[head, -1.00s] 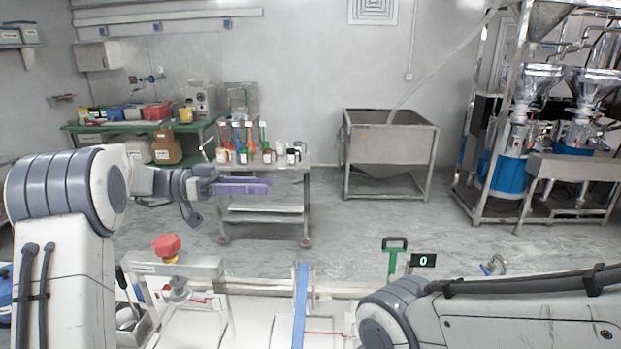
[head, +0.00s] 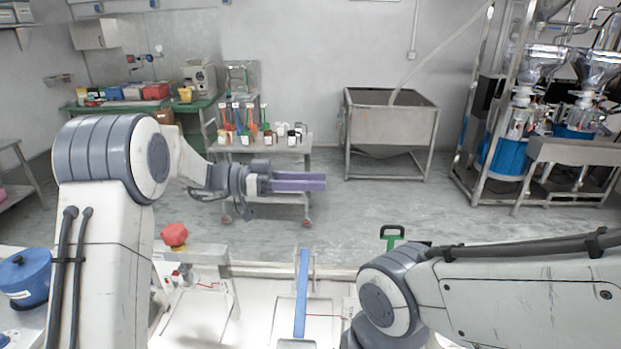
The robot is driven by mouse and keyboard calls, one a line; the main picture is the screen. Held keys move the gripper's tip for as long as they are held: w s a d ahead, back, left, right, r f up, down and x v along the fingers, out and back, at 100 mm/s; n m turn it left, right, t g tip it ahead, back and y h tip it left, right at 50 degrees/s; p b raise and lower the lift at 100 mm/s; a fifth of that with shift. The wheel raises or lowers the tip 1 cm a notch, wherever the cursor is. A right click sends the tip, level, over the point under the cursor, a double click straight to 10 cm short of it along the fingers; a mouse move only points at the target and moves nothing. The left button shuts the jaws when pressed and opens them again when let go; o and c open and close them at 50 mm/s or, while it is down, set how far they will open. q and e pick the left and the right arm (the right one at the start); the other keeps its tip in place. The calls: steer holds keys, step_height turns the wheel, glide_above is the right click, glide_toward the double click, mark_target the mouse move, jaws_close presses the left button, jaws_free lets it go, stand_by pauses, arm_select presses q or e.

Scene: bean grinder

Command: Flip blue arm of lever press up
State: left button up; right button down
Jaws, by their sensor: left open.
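The blue arm (head: 302,292) of the lever press runs as a long narrow bar down the front middle of the head view, over the white bench top. Its lower end meets a grey piece at the bottom edge of the picture. My left gripper (head: 322,182), with purple fingers, is open and empty. It is held in the air above and beyond the blue arm, pointing right, and does not touch it. My right arm comes in from the right across the lower right; its gripper is out of view.
A red knob (head: 174,235) on a metal frame stands left of the blue arm. A green handle (head: 392,235) stands to the right, partly behind my right arm. A blue pot (head: 24,278) is at the far left. A cart with bottles (head: 262,150) stands beyond the bench.

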arm_select(q)
jaws_close()
stand_by(1.4)
